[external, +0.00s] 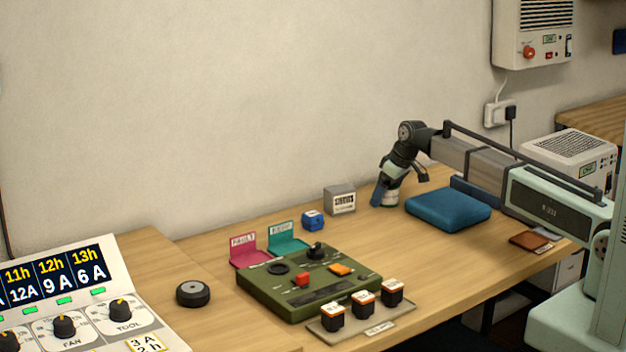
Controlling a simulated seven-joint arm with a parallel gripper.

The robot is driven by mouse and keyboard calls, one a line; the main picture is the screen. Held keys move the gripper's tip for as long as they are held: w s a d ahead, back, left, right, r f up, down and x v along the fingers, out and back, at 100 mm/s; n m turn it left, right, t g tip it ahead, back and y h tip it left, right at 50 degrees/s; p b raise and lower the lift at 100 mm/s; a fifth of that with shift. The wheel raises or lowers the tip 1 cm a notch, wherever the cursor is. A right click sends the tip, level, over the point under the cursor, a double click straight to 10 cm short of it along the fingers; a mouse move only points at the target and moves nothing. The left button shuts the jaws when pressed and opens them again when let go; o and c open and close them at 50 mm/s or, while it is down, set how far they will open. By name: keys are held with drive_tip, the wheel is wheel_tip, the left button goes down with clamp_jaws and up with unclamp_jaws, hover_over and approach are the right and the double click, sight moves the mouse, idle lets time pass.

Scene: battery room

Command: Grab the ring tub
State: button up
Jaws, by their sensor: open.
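My gripper (399,188) is open and points down at the back of the table, left of the blue cushion. A small pale round tub-like thing (391,198) shows at its fingers, low by the table top; it may be the ring tub. The near finger and the gripper body hide part of it, and I cannot tell whether the fingers touch it. A squat black round thing (193,293) lies far off at the front left, apart from my gripper.
A blue cushion (448,209) lies right of my gripper. A grey labelled box (340,199) and a small blue block (313,220) stand to its left. A green control box (308,284) and a tray (375,333) with several dark blocks are in front. Bare table lies between.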

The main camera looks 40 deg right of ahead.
drive_tip(key=shift+c, duration=0.3)
drive_tip(key=c, duration=1)
drive_tip(key=shift+r, duration=0.15)
